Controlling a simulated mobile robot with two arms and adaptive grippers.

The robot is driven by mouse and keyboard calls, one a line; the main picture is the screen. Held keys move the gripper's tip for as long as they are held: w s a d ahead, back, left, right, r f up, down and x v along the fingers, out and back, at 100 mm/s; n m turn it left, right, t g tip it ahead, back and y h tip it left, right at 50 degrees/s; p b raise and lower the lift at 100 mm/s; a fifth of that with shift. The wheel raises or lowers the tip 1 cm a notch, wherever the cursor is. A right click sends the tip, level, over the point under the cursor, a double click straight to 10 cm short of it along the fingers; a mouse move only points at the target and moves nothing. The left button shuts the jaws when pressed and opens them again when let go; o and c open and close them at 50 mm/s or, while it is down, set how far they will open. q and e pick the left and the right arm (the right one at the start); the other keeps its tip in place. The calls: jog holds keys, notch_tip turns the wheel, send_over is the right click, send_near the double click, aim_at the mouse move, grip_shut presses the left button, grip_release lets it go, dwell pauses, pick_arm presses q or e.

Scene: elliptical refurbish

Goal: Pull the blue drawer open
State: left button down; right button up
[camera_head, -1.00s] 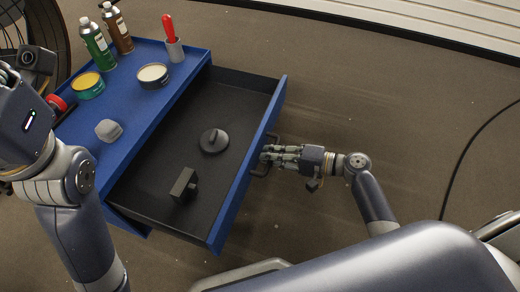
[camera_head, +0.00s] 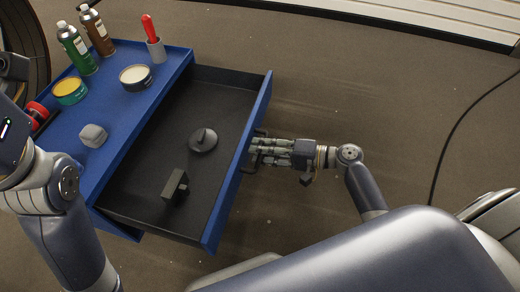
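The blue drawer (camera_head: 237,165) is pulled well out of the blue cabinet (camera_head: 150,100), to the right. Its dark inside shows. A black handle (camera_head: 261,134) sits on its blue front. My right gripper (camera_head: 257,155) is at the handle from the right, its fingers closed around it; the fingertips are partly hidden by the handle and drawer front. My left arm comes in at the left edge; its gripper is out of the frame.
In the drawer lie a dark round lidded piece (camera_head: 203,141) and a dark block (camera_head: 174,185). On the cabinet top stand a green spray can (camera_head: 77,50), a brown one (camera_head: 97,32), tins (camera_head: 136,77) and a red-handled tool (camera_head: 150,30). Floor to the right is clear except a cable (camera_head: 445,150).

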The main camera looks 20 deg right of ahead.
jog(key=v, duration=1.1)
jog(key=shift+d, duration=0.15)
jog(key=shift+s, duration=0.1)
